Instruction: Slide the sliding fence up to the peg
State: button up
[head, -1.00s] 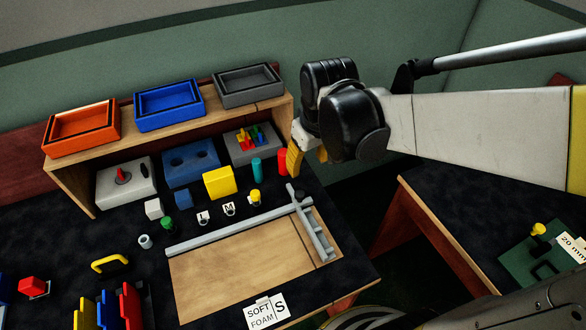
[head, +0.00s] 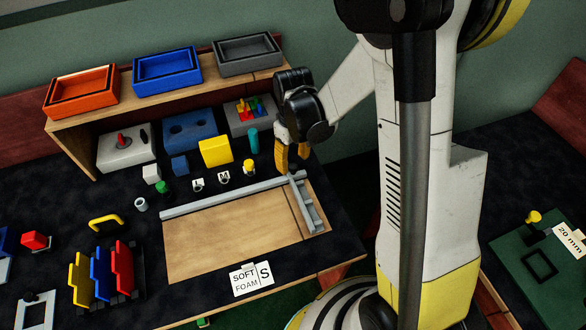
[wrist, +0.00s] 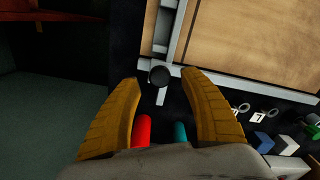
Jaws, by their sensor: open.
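The sliding fence (head: 311,207) is a grey bar across the right end of the wooden board (head: 215,250). It meets a long grey rail (head: 225,195) along the board's back edge. In the wrist view the fence (wrist: 178,35) has a round black knob (wrist: 160,76) at its rail end. My gripper (head: 292,167) points down over that end, its yellow fingers apart. In the wrist view my gripper (wrist: 165,82) is open, with the knob showing between the fingertips; whether they touch it I cannot tell. I cannot make out a peg on the board.
A teal cylinder (head: 253,141) and a red cylinder (wrist: 142,130) stand close behind my gripper. A yellow block (head: 215,151) and several small parts stand behind the rail. A label card (head: 251,279) lies at the board's front. The board left of the fence is clear.

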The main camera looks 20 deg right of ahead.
jog(key=shift+f+b, duration=0.4)
jog(key=shift+f, duration=0.95)
grip_shut()
jog(key=a, duration=0.9)
jog(key=shift+a, duration=0.2)
grip_release()
